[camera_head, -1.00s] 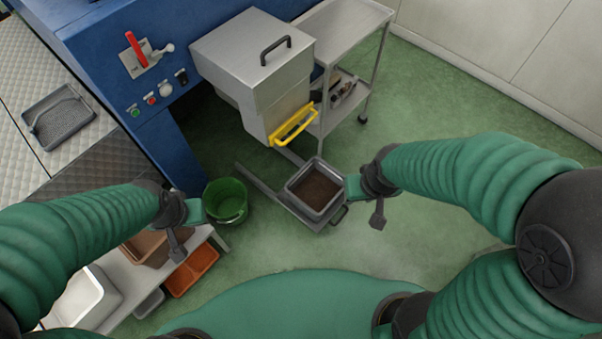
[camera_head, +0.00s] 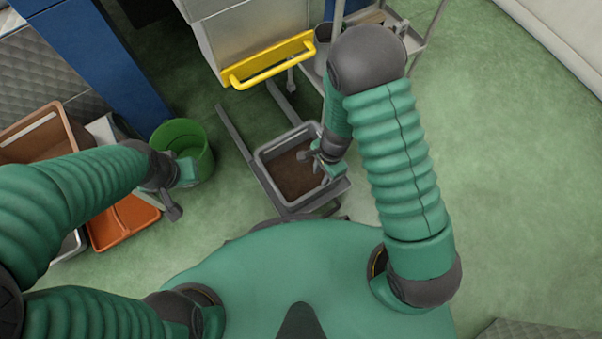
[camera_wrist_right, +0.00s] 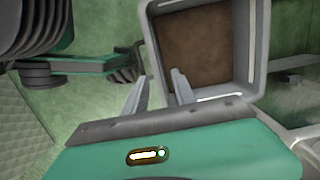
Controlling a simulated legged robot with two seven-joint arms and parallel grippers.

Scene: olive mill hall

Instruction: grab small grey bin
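The small grey bin (camera_head: 269,180) is a square open box with brown material at its bottom. It sits on a low grey metal frame on the floor. My right gripper (camera_head: 316,158) reaches down over the bin's right part. In the right wrist view the bin (camera_wrist_right: 253,48) fills the upper middle. There the right gripper's fingers (camera_wrist_right: 160,90) are apart, one outside the bin's near corner and one overlapping its rim; contact cannot be told. My left gripper (camera_head: 186,176) hangs by the green bucket, and its fingers are too small to read.
The green bucket (camera_head: 198,139) stands left of the bin. An orange tray (camera_head: 125,220) and a brown crate (camera_head: 40,145) lie farther left. A metal hopper with a yellow handle (camera_head: 270,62) and a trolley (camera_head: 420,45) are behind. Green floor is clear on the right.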

